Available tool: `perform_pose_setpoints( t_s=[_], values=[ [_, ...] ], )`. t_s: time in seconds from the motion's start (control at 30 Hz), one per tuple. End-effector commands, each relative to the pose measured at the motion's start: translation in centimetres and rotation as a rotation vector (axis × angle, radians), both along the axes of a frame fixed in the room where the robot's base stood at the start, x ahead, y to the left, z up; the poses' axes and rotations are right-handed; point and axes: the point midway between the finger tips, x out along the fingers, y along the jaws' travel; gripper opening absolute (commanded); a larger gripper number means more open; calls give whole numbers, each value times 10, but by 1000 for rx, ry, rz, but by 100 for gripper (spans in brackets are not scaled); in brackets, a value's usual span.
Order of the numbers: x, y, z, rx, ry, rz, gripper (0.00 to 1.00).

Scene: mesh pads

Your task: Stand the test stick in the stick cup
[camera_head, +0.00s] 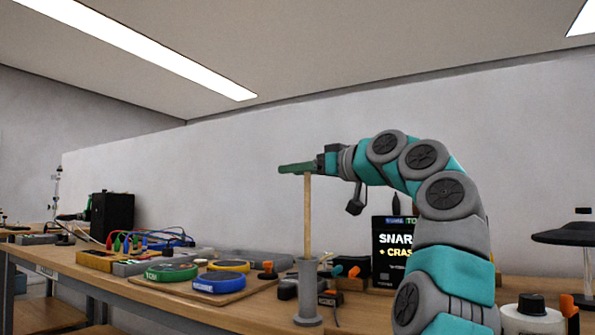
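The test stick (307,215) is a thin, pale wooden rod, upright in the head view. Its lower end disappears at the mouth of the grey stick cup (308,290), a narrow tube on a round foot near the table's front edge. I cannot tell whether the end is inside the cup or behind it. My gripper (296,168) has green fingers pointing left, level, at the very top of the stick. The fingers hide the stick's top end. They are seen from the side, one covering the other, so their gap does not show.
Left of the cup lie a blue-rimmed pad (219,283), a green-rimmed pad (171,272) and a yellow-rimmed pad (229,266) on boards. A dark tool (288,288) and orange-tipped items crowd the cup.

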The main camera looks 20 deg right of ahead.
Motion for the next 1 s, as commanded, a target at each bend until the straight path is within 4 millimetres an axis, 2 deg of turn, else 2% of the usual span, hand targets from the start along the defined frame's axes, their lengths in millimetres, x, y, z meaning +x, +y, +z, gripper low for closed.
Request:
perform_pose_setpoints(
  t_s=[0.3,0.43,0.8,1.0],
  values=[
    [-1,0,0,0,0,0,51],
    [-7,-3,0,0,-2,0,51],
    [-56,-27,0,0,-3,0,51],
    [-70,-35,-1,1,0,-1,51]
  ],
)
